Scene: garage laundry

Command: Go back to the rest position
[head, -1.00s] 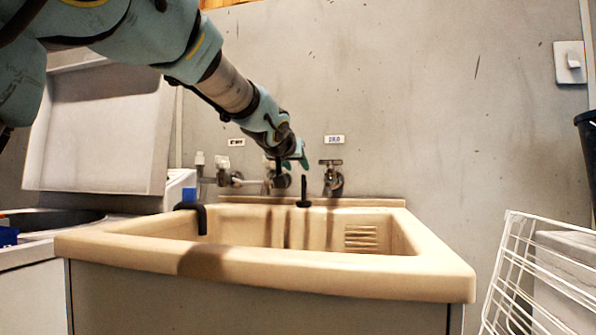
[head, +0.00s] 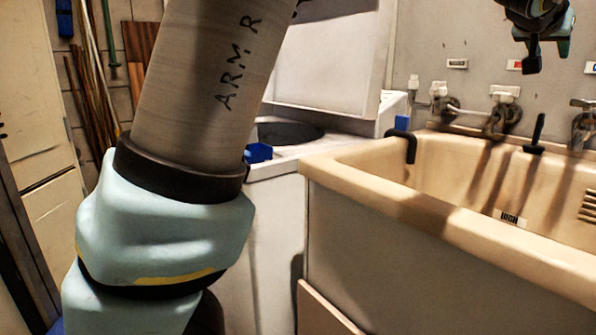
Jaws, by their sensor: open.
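My gripper (head: 533,52) is at the top right of the head view, above the sink and in front of the wall with the taps. Its dark fingers point down and hold nothing that I can see; it is open. My arm crosses the left and middle of the view, close to the camera, and hides part of the floor and the washing machine behind it. The middle of the arm is cut off by the top edge.
A beige sink (head: 400,190) fills the right side, with a black hook on its rim. Taps (head: 505,110) stick out of the wall behind. An open-lidded washing machine (head: 300,155) stands left of it. Poles (head: 92,80) lean at the far left.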

